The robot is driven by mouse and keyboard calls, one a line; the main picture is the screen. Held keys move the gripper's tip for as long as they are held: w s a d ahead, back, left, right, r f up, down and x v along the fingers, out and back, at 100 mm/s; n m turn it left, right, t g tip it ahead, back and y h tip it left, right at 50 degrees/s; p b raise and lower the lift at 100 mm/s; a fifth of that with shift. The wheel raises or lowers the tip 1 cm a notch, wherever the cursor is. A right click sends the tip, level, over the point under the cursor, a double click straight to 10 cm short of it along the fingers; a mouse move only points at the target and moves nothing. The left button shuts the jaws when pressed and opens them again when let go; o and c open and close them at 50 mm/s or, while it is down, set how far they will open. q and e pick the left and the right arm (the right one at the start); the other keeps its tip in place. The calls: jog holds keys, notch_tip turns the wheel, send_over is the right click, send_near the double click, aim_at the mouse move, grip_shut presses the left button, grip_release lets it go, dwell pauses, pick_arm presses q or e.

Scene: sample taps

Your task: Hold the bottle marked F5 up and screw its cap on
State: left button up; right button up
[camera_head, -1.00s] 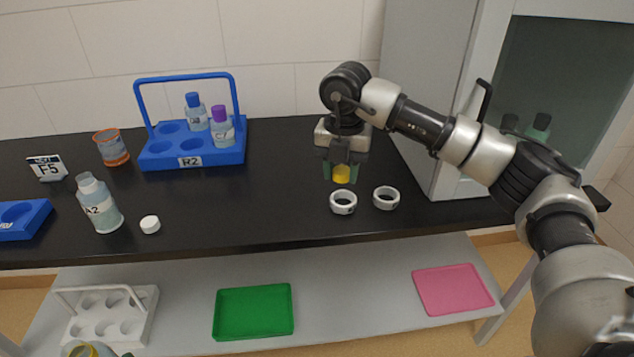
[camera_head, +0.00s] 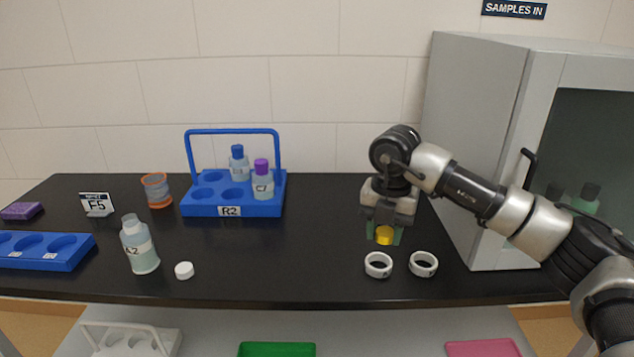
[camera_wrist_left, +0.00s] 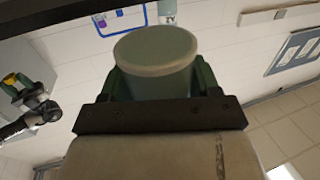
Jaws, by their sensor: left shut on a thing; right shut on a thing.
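My right gripper (camera_head: 384,236) is shut on a yellow cap (camera_head: 384,234) and holds it above the bench, just behind the white rings. That gripper and the yellow cap also show small at the left of the left wrist view (camera_wrist_left: 14,88). My left gripper (camera_wrist_left: 160,88) is shut on a pale greenish bottle (camera_wrist_left: 155,60), seen close up between green fingers. No F5 marking shows on this bottle, and its neck cannot be made out. The left gripper and held bottle are outside the head view. A card marked F5 (camera_head: 97,204) stands at the bench's back left.
An A2 bottle (camera_head: 140,246) stands uncapped beside a loose white cap (camera_head: 184,271). Blue rack R2 (camera_head: 232,209) holds two capped bottles. Two white rings (camera_head: 378,265) (camera_head: 423,264) lie at the front right, near a grey cabinet (camera_head: 483,150). The middle of the bench is clear.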

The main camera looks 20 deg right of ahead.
pick_arm(q)
jog(key=shift+r, duration=0.1)
